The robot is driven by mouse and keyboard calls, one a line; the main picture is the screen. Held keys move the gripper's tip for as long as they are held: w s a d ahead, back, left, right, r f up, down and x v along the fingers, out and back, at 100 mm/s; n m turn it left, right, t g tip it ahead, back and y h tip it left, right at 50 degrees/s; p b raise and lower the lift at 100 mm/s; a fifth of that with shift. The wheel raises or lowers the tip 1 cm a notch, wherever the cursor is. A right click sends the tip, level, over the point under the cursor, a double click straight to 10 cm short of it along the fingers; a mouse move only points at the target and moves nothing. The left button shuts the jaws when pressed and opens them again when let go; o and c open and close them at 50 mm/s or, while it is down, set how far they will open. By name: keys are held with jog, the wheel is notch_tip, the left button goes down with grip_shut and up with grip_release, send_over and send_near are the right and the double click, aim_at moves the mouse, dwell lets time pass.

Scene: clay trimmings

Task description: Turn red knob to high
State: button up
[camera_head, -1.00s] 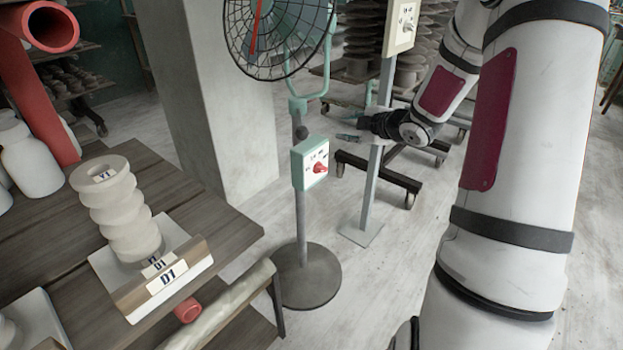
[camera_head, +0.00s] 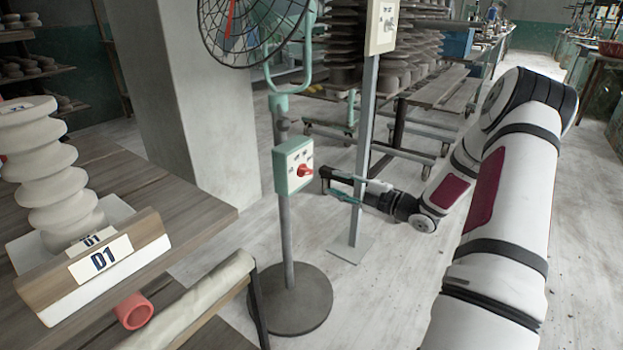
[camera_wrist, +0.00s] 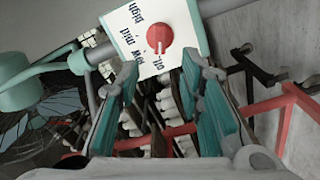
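The red knob (camera_head: 304,171) sits on the front of a pale teal control box on the fan's pole (camera_head: 286,230). In the wrist view the knob (camera_wrist: 160,34) is on a white plate (camera_wrist: 137,40) with the labels off, low, mid and high. A pale mark on the knob points down in that view, roughly toward off. My gripper (camera_head: 328,181) is to the right of the box, its fingers pointing left at it. In the wrist view its teal fingers (camera_wrist: 160,80) are spread, with nothing between them. The knob is beyond the fingertips, apart from them.
The fan's caged head (camera_head: 253,28) is above the box and its round base (camera_head: 285,300) stands on the floor. A grey post with a switch panel (camera_head: 383,24) stands close behind my gripper.

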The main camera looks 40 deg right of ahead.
aim_at(308, 173)
jog(key=b+x, duration=0.2)
jog(key=x, duration=0.7)
jog(key=shift+w, duration=0.25)
grip_shut()
